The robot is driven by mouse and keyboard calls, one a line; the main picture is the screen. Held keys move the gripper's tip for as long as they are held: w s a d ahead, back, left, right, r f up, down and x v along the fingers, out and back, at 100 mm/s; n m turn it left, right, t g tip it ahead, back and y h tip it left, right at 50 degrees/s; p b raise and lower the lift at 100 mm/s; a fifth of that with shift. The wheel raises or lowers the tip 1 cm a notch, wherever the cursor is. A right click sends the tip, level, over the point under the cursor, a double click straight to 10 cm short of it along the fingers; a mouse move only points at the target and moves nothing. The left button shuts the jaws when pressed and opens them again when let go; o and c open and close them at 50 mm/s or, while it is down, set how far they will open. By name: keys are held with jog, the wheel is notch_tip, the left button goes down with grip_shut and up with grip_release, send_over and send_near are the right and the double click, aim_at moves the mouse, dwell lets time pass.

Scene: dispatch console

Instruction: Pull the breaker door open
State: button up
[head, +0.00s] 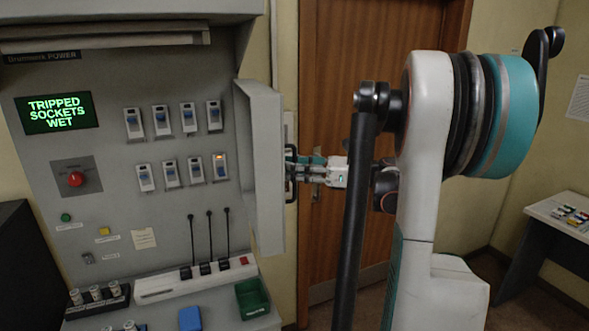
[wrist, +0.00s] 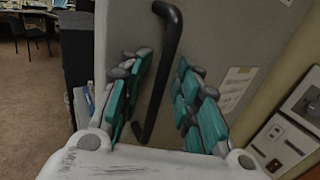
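The breaker door (head: 262,165) is a grey panel on the right side of the console. It stands swung out from the console face, and the breakers beside it are uncovered. Its black bar handle (head: 291,172) is on the door's right-hand face. My gripper (head: 303,168) is at the handle, reaching in from the right. In the wrist view, the handle (wrist: 164,70) runs upright and slightly tilted between the teal finger pads of my gripper (wrist: 163,75). The fingers are spread, with a gap visible on both sides of the bar. The door face (wrist: 225,50) fills the background there.
The console panel (head: 100,180) carries several breaker switches, a red knob (head: 76,179) and a lit screen (head: 57,112) reading "TRIPPED SOCKETS WET". A wooden door (head: 345,60) stands behind my arm. A side table (head: 560,215) is at far right.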

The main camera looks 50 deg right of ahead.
jog(key=v, duration=1.2)
jog(key=shift+w, duration=0.1)
dwell(0.4)
